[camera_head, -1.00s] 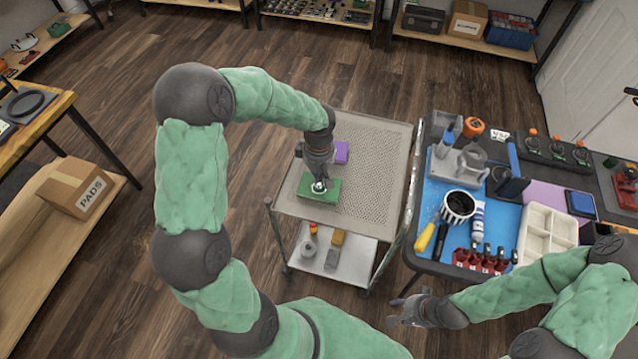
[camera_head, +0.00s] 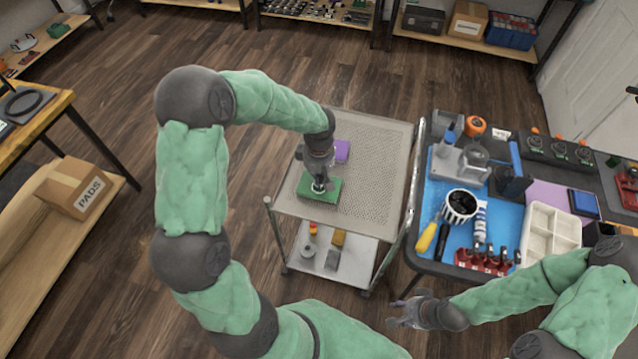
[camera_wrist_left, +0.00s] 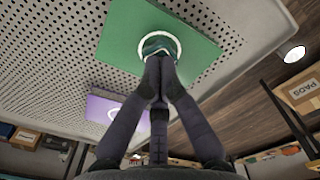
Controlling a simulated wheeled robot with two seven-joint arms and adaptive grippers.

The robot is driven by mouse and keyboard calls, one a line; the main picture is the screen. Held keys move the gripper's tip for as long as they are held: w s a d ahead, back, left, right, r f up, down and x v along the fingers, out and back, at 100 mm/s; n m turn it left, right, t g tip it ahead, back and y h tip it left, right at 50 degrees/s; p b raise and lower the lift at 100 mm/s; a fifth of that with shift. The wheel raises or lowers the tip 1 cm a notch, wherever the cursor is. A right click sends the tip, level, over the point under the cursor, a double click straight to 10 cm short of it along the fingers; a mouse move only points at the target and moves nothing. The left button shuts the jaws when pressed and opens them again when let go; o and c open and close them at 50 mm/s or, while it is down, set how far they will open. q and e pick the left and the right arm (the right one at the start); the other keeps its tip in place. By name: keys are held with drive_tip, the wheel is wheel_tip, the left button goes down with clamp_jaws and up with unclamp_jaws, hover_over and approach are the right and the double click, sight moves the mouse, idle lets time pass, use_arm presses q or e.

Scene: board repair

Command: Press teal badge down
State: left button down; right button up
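The teal badge (camera_wrist_left: 158,42) lies inside a white ring on the green board (camera_wrist_left: 125,30). The green board (camera_head: 305,184) lies flat on the cart's perforated top. My left gripper (camera_head: 320,186) points down at the board from above. In the left wrist view its fingers (camera_wrist_left: 160,65) are closed together, with the tips at the badge and covering its near part. Contact looks likely, but the exact gap cannot be judged. My right gripper (camera_head: 400,312) hangs low beside the workbench, away from the badge; its finger state is unclear.
A purple board (camera_head: 342,152) with a white ring lies on the cart top (camera_head: 375,165) behind the green board. The cart's right part is clear. The workbench on the right holds a blue mat (camera_head: 428,205), a white tray (camera_head: 570,228) and several tools.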

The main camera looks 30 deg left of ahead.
use_arm(q)
drive_tip(key=shift+f+b, duration=0.4)
drive_tip(key=shift+f, duration=0.1)
idle(0.5)
idle(0.3)
wheel_tip(320, 180, up, 8)
drive_tip(key=p, duration=0.5)
idle(0.6)
idle(0.4)
